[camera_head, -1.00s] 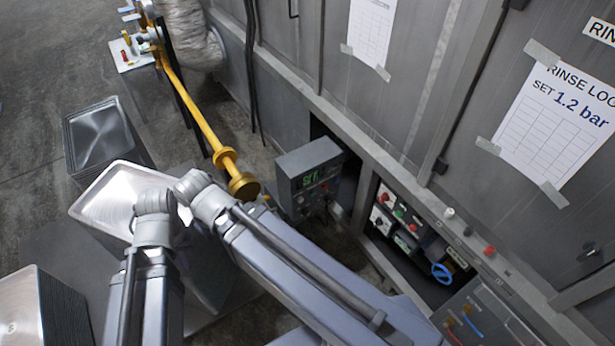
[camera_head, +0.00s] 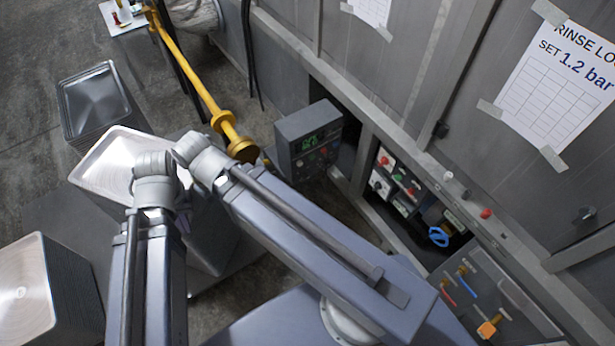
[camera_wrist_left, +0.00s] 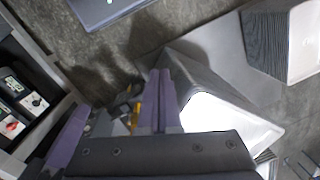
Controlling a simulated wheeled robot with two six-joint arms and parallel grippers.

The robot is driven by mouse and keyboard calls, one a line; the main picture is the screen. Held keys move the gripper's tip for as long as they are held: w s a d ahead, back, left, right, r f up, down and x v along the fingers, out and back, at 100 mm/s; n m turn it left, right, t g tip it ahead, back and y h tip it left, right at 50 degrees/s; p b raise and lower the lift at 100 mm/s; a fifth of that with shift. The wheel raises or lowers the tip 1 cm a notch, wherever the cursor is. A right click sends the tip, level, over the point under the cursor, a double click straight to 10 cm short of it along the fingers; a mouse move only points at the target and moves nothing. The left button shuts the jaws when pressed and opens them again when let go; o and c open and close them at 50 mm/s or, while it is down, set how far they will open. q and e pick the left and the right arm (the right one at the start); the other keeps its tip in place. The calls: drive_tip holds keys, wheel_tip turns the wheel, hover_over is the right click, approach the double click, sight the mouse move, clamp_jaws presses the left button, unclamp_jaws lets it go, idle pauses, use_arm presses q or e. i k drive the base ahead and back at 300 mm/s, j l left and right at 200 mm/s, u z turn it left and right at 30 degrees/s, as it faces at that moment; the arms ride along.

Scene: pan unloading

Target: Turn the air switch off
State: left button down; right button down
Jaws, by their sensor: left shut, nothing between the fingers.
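Control modules with red and green buttons and switches (camera_head: 396,184) sit in the open bay of the grey cabinet. Their labels are too small to read, so I cannot tell which is the air switch. In the left wrist view some white modules with a red and a black knob (camera_wrist_left: 12,122) show at the left edge. My left gripper (camera_wrist_left: 160,90) is shut and empty in the left wrist view, apart from the modules. In the head view my left arm bends across the middle and its fingertips cannot be made out. My right gripper is not in view.
A grey box with a green display (camera_head: 308,140) stands beside the bay. A yellow pipe (camera_head: 190,75) runs at upper left. Stacked metal trays (camera_head: 93,98) stand on the left.

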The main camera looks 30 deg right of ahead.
sight(305, 176)
drive_tip(key=i+j, duration=0.25)
drive_tip(key=j, duration=0.2)
drive_tip(key=i+j+z, duration=0.15)
drive_tip(key=j+z, duration=0.15)
drive_tip(key=z, duration=1.95)
